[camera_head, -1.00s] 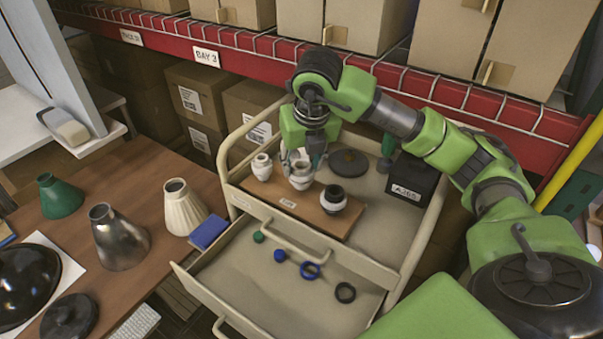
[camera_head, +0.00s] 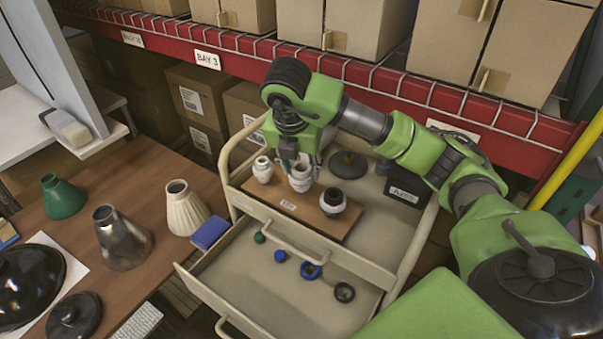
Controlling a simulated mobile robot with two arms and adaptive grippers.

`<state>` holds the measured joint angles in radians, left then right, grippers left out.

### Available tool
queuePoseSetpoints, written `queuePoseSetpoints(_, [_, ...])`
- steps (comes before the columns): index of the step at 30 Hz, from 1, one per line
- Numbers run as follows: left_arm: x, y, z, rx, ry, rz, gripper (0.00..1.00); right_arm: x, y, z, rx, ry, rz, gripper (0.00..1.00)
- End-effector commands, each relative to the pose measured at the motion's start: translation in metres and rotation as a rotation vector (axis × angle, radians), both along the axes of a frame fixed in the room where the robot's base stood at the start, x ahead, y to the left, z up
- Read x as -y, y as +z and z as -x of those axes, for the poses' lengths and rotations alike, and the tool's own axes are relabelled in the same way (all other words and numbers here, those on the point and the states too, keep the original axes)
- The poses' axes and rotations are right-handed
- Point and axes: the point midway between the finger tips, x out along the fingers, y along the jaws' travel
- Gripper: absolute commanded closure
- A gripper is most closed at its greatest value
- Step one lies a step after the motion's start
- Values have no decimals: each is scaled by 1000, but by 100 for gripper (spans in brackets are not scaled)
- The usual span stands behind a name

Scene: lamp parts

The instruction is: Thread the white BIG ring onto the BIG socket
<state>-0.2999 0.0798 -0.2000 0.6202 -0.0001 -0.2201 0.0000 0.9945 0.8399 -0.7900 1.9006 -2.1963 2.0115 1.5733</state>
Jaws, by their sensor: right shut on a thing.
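A wooden board (camera_head: 285,206) on the cart top holds sockets in a row. A small white socket (camera_head: 262,171) is at the left, a larger white socket (camera_head: 300,184) in the middle and a dark socket with a pale base (camera_head: 333,201) at the right. My right gripper (camera_head: 298,161) points down at the top of the middle socket, its fingers around that top. It is shut on the white BIG ring, which I cannot tell apart from the white socket; whether the ring is around the neck or just above is unclear. My left gripper is out of view.
The open drawer (camera_head: 243,292) holds a green ring (camera_head: 260,238), blue rings (camera_head: 311,271) and a black ring (camera_head: 344,293). A dark round base (camera_head: 348,165) and a black bin (camera_head: 403,189) stand behind the board. Lampshades (camera_head: 187,208) stand on the left table.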

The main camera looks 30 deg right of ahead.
Motion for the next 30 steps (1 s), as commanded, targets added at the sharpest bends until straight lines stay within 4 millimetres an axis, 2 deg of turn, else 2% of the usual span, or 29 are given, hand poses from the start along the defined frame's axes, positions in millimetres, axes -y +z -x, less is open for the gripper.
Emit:
queuePoseSetpoints(1, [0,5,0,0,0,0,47,-3,-5,4,-21,-11,-2,86])
queuePoseSetpoints(18, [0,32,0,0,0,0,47,-4,-5,2,-20,-238,-1,86])
queuePoseSetpoints(30, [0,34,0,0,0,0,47,-4,-8,3,-19,-275,-1,86])
